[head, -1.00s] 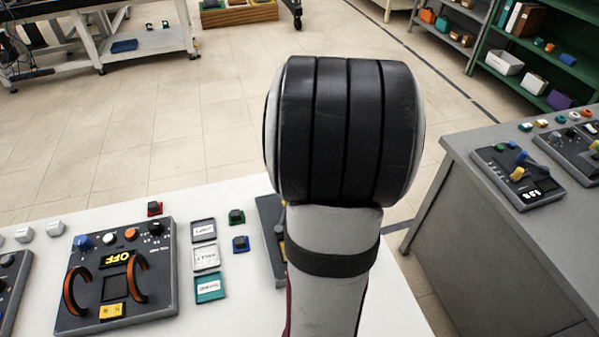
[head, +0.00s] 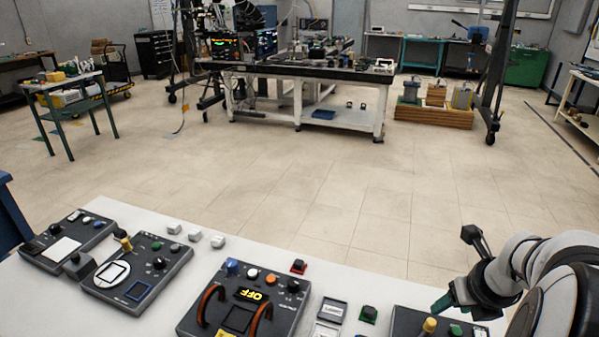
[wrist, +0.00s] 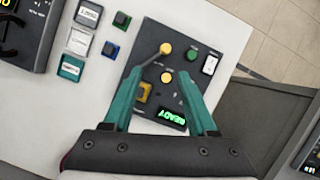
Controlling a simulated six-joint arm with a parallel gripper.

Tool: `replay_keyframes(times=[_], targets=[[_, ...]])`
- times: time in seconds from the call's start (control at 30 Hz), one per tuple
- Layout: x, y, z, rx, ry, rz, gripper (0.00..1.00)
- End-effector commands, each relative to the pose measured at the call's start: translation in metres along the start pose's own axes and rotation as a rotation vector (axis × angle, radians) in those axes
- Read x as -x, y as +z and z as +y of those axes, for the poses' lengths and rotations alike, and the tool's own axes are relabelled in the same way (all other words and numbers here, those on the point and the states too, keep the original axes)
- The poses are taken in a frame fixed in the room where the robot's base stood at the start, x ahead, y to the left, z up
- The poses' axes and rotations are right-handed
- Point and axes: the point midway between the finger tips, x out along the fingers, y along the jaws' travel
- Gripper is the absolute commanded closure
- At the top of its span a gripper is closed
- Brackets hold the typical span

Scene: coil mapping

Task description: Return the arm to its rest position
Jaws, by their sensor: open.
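My arm (head: 560,290) stands at the right edge of the head view, with its wrist bent down over the right end of the white bench. My gripper (wrist: 161,74) has two teal fingers spread apart with nothing between them. In the wrist view it hangs above a dark panel (wrist: 150,65) with a yellow-knobbed lever, a green button, a yellow switch and a lit green READY display. In the head view my gripper (head: 443,303) is partly seen, above the same panel (head: 402,322), which the picture edge cuts. I cannot tell the exact gap between fingers and panel.
A panel reading OFF (head: 203,318) with two orange-black handles stands left of it. Small label tiles (wrist: 78,40) and a green cube (head: 368,314) lie between. More panels (head: 137,268) stand further left. A grey cabinet (wrist: 255,110) stands right of the bench. Open floor lies beyond.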

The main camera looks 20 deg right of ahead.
Motion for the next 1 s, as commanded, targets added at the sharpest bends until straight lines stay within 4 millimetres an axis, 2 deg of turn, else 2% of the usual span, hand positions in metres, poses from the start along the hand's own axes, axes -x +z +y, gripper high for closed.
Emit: replay_keyframes(times=[0.07,0.17,0.2,0.23,0.27,0.3,0.33,0.4,0.43,0.5,0.57,0.67,1.0], targets=[[0.007,0.005,0.046,0.254,0.055,0.012,0.42],[0.026,-0.01,0.141,0.866,0.187,0.025,0.42],[0.037,-0.027,0.179,1.154,0.251,0.02,0.42],[0.045,-0.043,0.204,1.375,0.301,0.013,0.42],[0.054,-0.061,0.226,1.595,0.352,0.0,0.42],[0.065,-0.087,0.25,1.884,0.421,-0.024,0.42],[0.073,-0.107,0.263,2.089,0.471,-0.047,0.42],[0.087,-0.148,0.279,2.485,0.575,-0.104,0.42],[0.092,-0.161,0.282,2.619,0.611,-0.127,0.42],[0.099,-0.184,0.284,2.845,0.68,-0.175,0.42],[0.102,-0.195,0.284,2.953,0.715,-0.202,0.42],[0.103,-0.2,0.284,3.009,0.735,-0.216,0.42],[0.103,-0.199,0.284,3.004,0.731,-0.216,0.42]])
